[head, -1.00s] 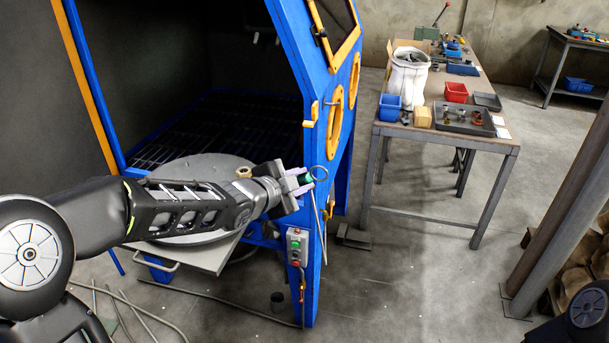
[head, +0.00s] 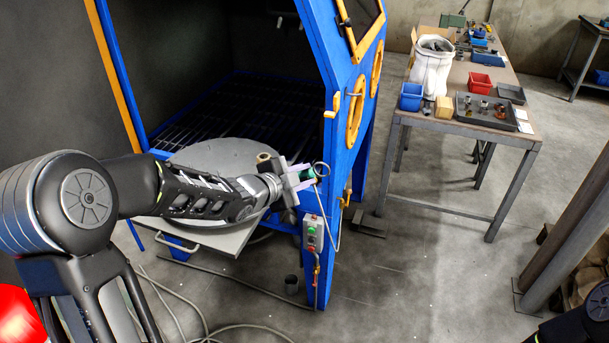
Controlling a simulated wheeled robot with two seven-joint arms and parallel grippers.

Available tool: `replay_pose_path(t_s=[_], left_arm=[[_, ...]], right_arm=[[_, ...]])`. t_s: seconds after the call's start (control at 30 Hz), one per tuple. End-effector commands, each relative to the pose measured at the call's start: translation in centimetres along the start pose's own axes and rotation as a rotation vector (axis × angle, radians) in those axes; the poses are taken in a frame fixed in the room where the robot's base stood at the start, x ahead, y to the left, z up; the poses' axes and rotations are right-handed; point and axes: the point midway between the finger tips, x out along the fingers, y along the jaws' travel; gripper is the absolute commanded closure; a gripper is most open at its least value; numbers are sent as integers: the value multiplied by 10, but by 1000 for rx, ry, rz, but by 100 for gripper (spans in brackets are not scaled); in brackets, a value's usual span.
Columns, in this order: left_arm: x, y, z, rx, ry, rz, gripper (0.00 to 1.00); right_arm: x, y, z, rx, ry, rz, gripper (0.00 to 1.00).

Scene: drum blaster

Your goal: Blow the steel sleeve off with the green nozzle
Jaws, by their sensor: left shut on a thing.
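My left gripper (head: 304,177) is shut on the green nozzle (head: 310,173), in front of the blue cabinet's right front post. The jaws hide part of the nozzle, and a thin hose with a loop at its top hangs beside it. A small brownish round part (head: 264,159) stands on the round turntable (head: 205,157), just left of the gripper and apart from it. I cannot tell for sure that this is the steel sleeve; my arm partly covers the area. My right gripper is outside the view.
The blue cabinet (head: 333,200) stands open over a dark grate. A control box (head: 312,234) is on its post. Hose coils and a dark cup (head: 291,284) lie on the floor.

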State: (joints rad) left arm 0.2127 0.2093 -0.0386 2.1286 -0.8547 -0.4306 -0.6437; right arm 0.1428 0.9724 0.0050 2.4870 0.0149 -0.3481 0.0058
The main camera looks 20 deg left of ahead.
Motion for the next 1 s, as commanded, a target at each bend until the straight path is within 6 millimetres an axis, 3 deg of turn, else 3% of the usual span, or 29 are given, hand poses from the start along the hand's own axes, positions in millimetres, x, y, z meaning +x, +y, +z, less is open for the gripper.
replay_pose_path(t_s=[0.3,1.0], left_arm=[[6,-10,8,0,0,-1,100],[6,-10,8,1,1,-1,100]], right_arm=[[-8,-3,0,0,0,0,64],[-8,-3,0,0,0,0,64]])
